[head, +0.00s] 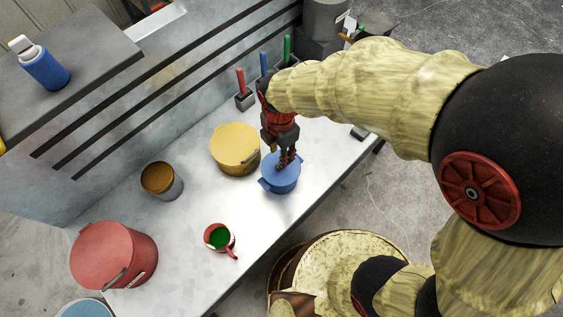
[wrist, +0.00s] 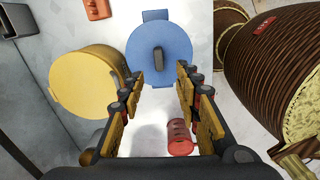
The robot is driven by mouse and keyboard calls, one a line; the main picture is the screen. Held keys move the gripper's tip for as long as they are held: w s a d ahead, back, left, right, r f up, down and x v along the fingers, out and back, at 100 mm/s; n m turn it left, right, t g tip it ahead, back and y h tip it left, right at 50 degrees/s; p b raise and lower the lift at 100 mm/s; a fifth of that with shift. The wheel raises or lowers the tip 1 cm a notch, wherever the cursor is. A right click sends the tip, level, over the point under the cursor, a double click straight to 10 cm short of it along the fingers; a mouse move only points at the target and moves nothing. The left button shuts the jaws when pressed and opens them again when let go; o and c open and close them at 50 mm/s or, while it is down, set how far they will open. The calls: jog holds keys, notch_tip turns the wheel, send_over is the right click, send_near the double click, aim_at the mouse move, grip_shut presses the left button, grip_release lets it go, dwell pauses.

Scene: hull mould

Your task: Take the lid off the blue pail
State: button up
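The blue pail (head: 281,184) stands on the grey bench, with a tab on either side of its rim. Its round blue lid (wrist: 176,38) is on, with a dark upright handle (wrist: 158,62) in the middle. My gripper (head: 285,162) is over the pail, pointing down, and partly covers the lid in the head view. In the wrist view my gripper (wrist: 159,82) is open, with one finger to each side of the handle and nothing held. I cannot tell how far the fingertips are above the lid.
A yellow pail (head: 234,146) stands close beside the blue one. A brown-topped tin (head: 160,180), a red mug (head: 219,239) and a red pail (head: 108,255) are further left. Holders with coloured handles (head: 245,96) line the back. A golden-topped drum (head: 345,255) stands near the bench's front edge.

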aim_at(277, 166)
jog(key=f, duration=0.2)
jog(key=shift+s+a+f+n, duration=0.25)
jog(key=shift+f+n, duration=0.1)
jog(key=shift+n, duration=0.05)
jog(key=shift+w+f+b, duration=0.15)
jog(key=shift+f+b, duration=0.15)
jog(key=shift+f, duration=0.25)
jog(key=f, duration=0.2)
jog(key=f+b, duration=0.1)
jog(key=f, duration=0.1)
jog(key=shift+s+a+f, duration=0.2)
jog(key=shift+f, duration=0.1)
jog(key=shift+c, duration=1.2)
jog(key=shift+r, duration=0.1)
grip_shut()
